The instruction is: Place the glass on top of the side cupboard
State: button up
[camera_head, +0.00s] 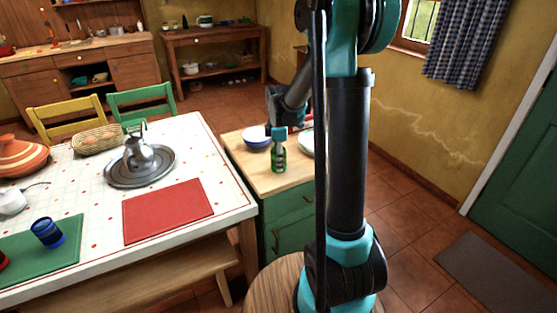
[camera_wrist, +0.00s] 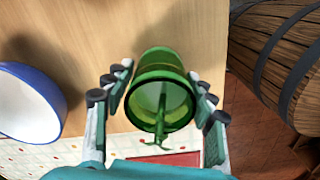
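A green glass (camera_wrist: 160,85) shows in the wrist view, its open mouth towards the camera, over the wooden top. My gripper (camera_wrist: 160,72) has its fingers on both sides of the glass, with narrow gaps between fingers and glass. In the head view my gripper (camera_head: 278,150) points down at the side cupboard (camera_head: 285,181), and the green glass shows between its fingers, low at the cupboard top. Whether its base touches the top is hard to tell. The side cupboard is green with a light wooden top.
A blue-rimmed bowl (camera_head: 257,137) and a pale plate (camera_head: 307,144) stand on the cupboard top beside the glass. The dining table (camera_head: 190,150) holds a red mat, a blue glass (camera_head: 47,232) and a metal pot on a tray. A wooden barrel (camera_wrist: 275,50) stands near the cupboard.

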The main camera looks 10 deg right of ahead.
jog(key=shift+o, duration=0.6)
notch_tip(320, 180, up, 11)
jog(key=s+d+f+m+t, duration=0.2)
jog(key=s+f+m, duration=0.4)
jog(key=s, duration=0.5)
jog(key=s+d+f+m+t, duration=0.2)
jog(key=s+f+m, duration=0.4)
jog(key=s+m, duration=0.5)
jog(key=shift+s+f, duration=0.15)
jog(key=shift+f, duration=0.2)
